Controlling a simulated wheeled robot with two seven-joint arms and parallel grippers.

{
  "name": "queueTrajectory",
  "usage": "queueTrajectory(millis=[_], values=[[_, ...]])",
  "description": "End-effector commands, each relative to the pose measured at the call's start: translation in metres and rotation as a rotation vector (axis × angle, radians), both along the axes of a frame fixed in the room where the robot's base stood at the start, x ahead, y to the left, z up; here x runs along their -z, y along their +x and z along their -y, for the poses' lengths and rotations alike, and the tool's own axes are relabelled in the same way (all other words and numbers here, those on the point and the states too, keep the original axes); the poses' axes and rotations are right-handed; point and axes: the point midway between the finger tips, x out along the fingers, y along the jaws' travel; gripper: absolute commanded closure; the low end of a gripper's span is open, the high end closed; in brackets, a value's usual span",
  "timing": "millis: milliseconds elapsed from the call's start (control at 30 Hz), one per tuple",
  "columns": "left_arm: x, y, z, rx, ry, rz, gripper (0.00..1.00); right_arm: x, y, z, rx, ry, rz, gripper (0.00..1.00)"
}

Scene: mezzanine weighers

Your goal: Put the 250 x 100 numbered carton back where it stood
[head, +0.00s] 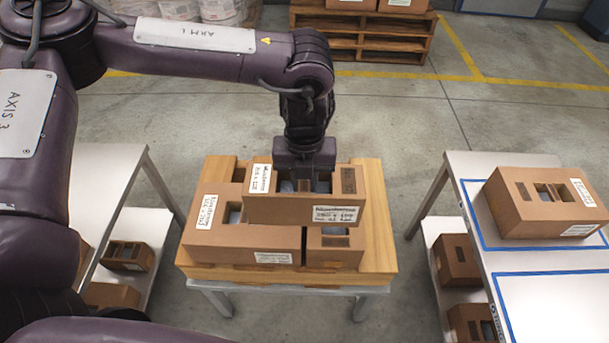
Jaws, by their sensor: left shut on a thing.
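The numbered carton (270,207) is a long brown box with open slots in its top and white labels; its front label seems to read 250 x 100, though the small print is blurred. My left gripper (305,178) comes down from above and is shut on it near the middle. The carton is level and over the other cartons on the wooden board (376,215); I cannot tell whether it touches them. Below it are a larger labelled carton (205,225) on the left and another carton (335,254) on the right, both partly hidden. My right gripper is not in view.
At right, a pale table (540,313) has blue outlines; a carton (545,200) stands in the rear one and the front one is bare. Cartons sit on low shelves (125,256) on both sides. A pallet (365,38) stands behind, past open floor.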

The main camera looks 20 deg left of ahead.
Motion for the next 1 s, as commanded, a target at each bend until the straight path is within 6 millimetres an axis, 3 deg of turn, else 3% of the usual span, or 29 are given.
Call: queueTrajectory(millis=[600,1000], values=[[0.046,0.0,0.0,-0.002,-0.001,0.0,1.0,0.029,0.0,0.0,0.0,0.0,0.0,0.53],[0.064,0.0,0.0,-0.001,-0.001,0.001,1.0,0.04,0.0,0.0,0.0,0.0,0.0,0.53]])
